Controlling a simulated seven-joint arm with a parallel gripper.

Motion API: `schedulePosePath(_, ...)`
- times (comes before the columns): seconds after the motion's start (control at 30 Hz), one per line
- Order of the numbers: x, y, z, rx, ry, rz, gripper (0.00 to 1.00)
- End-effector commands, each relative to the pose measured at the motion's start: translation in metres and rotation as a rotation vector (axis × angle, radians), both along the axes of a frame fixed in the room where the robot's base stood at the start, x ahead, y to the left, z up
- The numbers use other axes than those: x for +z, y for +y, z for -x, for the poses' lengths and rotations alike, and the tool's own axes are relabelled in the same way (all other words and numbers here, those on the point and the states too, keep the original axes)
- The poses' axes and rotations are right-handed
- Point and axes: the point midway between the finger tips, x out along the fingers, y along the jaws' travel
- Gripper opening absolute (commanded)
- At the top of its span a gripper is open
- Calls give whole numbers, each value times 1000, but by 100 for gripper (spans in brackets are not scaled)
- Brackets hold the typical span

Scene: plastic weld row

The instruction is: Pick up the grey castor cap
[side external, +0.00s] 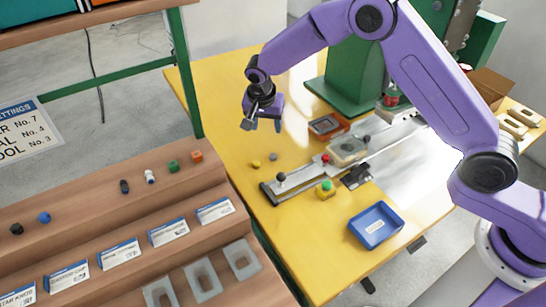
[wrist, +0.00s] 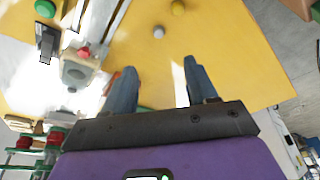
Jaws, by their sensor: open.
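A small grey round piece, which looks like the grey castor cap (side external: 273,156), lies on the yellow table top (side external: 222,118). It also shows in the wrist view (wrist: 158,32), beyond my fingertips and between their lines. A small yellow round piece (side external: 256,163) lies close beside it and shows at the top edge of the wrist view (wrist: 178,7). My gripper (side external: 263,123) is open and empty, above the table and apart from both pieces. In the wrist view its two fingers (wrist: 159,68) stand wide apart.
A metal rail with a black ball-ended lever (side external: 281,177) lies right of the pieces. Near it are a green button (side external: 327,187), a blue tray (side external: 376,225), an orange-brown tray (side external: 327,125) and a green press (side external: 350,80). A wooden stepped rack (side external: 110,220) holds several small caps.

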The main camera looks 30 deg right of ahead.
Motion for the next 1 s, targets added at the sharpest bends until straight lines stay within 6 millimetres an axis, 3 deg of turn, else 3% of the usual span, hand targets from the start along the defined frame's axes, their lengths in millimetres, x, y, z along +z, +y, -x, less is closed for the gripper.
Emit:
schedulePosePath(0.17, -13, -4, -5, -24, -5, -1, 57)
schedulePosePath(0.7, -104, -24, -25, -23, -4, -1, 57)
schedulePosePath(1.0, -123, -29, -30, -23, -6, -1, 57)
